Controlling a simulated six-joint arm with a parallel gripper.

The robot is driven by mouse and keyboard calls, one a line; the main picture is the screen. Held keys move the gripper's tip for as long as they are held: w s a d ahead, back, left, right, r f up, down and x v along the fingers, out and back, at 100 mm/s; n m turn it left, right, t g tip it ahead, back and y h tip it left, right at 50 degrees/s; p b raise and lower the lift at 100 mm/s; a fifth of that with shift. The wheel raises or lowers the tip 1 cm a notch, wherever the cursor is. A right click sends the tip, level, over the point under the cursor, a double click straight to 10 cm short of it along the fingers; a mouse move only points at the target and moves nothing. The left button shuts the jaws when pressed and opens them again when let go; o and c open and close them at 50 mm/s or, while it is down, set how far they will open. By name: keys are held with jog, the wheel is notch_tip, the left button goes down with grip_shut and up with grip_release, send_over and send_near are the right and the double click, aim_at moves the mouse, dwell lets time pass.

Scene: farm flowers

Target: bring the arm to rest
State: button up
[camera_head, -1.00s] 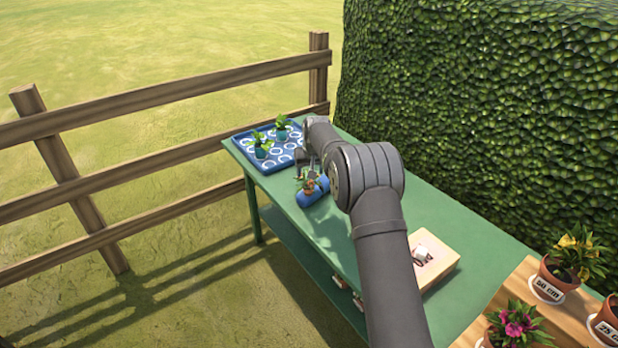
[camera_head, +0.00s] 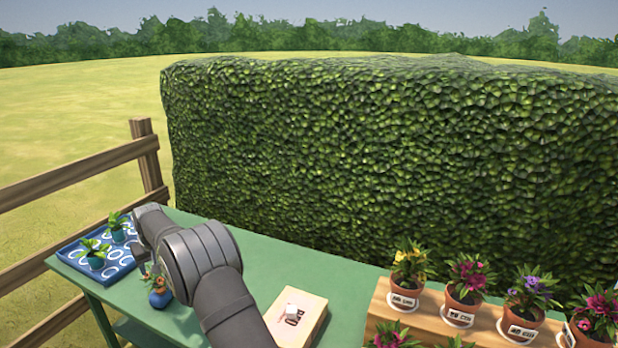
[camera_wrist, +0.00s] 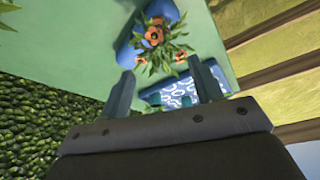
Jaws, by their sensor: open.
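My gripper (camera_wrist: 163,84) is open in the wrist view, its two fingers apart with nothing held between them. An orange-flowered plant (camera_wrist: 154,34) with a blue base lies just beyond the fingertips, apart from them as far as I can tell. In the head view this plant (camera_head: 160,290) stands on the green table (camera_head: 262,270), left of my arm. My arm reaches over the table, and its links mostly hide the gripper there.
A blue patterned tray (camera_head: 120,262) with two small potted plants is at the table's left end. A wooden stand (camera_head: 380,305) holds several labelled flower pots. A hedge (camera_head: 400,170) rises behind; a fence (camera_head: 80,170) stands left.

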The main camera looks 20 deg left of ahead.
aim_at(157, 275)
jog(key=x, duration=0.9)
jog(key=shift+a+f, duration=0.15)
jog(key=shift+f, duration=0.15)
jog(key=shift+r, duration=1.05)
